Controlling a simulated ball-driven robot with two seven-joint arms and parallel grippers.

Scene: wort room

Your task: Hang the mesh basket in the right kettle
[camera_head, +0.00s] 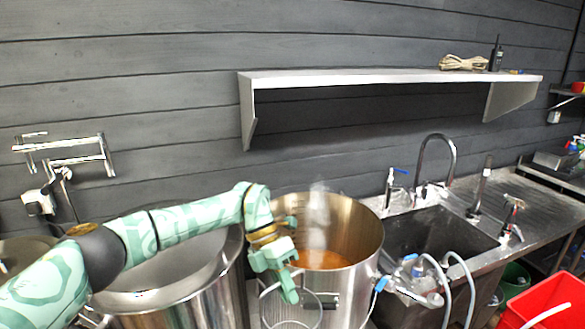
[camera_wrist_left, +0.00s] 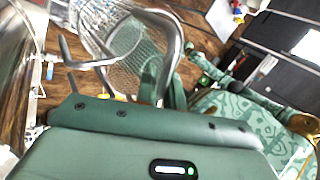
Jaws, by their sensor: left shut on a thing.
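The right kettle (camera_head: 358,232) is a large open steel pot with orange-brown liquid inside and steam rising from it. My left gripper (camera_head: 284,284) is at its front left rim in the head view, shut on the mesh basket. The basket (camera_head: 298,314) shows there only as a faint round outline, low in front of the kettle and cut off by the bottom edge. In the left wrist view the mesh basket (camera_wrist_left: 122,42) hangs beyond the fingers, its bent metal handle at the grip. It looks outside the kettle. No right gripper can be made out.
The left kettle (camera_head: 190,298) stands behind my left arm. A sink (camera_head: 440,232) with a tall tap is to the right, with hoses and bottles in front of it. A red bin (camera_head: 545,300) is at bottom right. A steel shelf (camera_head: 380,77) spans the wall above.

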